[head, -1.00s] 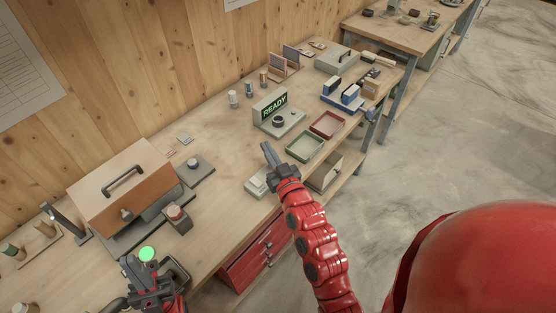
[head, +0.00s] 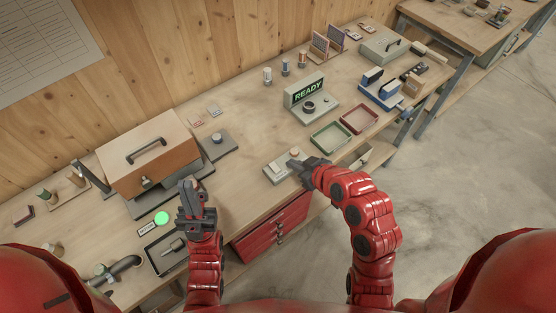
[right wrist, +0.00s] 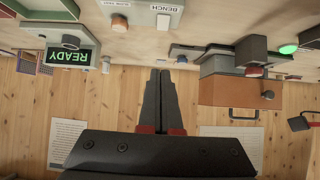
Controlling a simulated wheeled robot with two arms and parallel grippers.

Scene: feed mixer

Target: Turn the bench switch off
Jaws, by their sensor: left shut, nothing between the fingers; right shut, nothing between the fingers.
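The bench switch is a pale box (head: 277,175) near the bench's front edge. In the right wrist view its "BENCH" label plate (right wrist: 166,8) shows at the top edge, with a pale rocker-like part (right wrist: 163,22) and a round knob (right wrist: 119,22) beside it. My right gripper (head: 293,161) is shut and empty; in the head view it overlaps the box's right end. It also shows in the right wrist view (right wrist: 160,72), apart from the box there. I cannot tell the switch's position. My left gripper (head: 188,187) is shut and empty, in front of the orange-brown case.
The orange-brown case (head: 150,150) stands left, near a lit green lamp (head: 162,218). A unit reading "READY" (head: 307,92) stands behind the switch. A green tray (head: 331,137) and a red tray (head: 359,119) lie to the right. Bare bench top lies left of the switch.

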